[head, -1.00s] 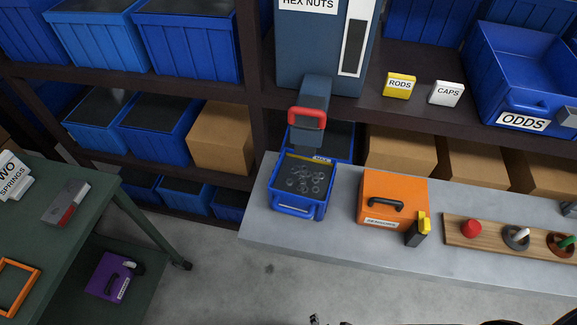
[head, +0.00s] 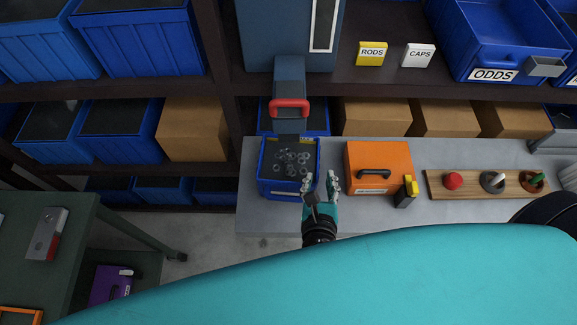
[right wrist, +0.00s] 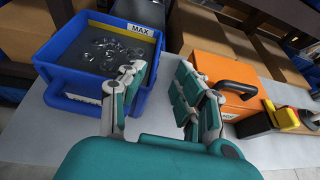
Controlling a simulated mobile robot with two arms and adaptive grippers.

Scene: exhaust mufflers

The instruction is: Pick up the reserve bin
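A blue open bin (head: 282,187) holding several grey nuts stands on the grey bench below a dispenser chute. No label naming it as the reserve bin can be read. In the right wrist view the bin (right wrist: 66,82) is at the left, with a yellow MAX strip inside. My right gripper (head: 320,184) is open and empty, with its fingers apart, at the bin's front right corner. In the right wrist view the gripper's (right wrist: 163,80) left finger overlaps the bin's right side; contact cannot be told. My left gripper is not in view.
An orange case (head: 378,160) with a black handle stands close right of the bin, a yellow-black item (head: 405,192) at its corner. A wooden board (head: 470,185) with knobs lies farther right. The dispenser chute with a red handle (head: 290,105) overhangs behind the bin. Bench (head: 252,215) front left is bare.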

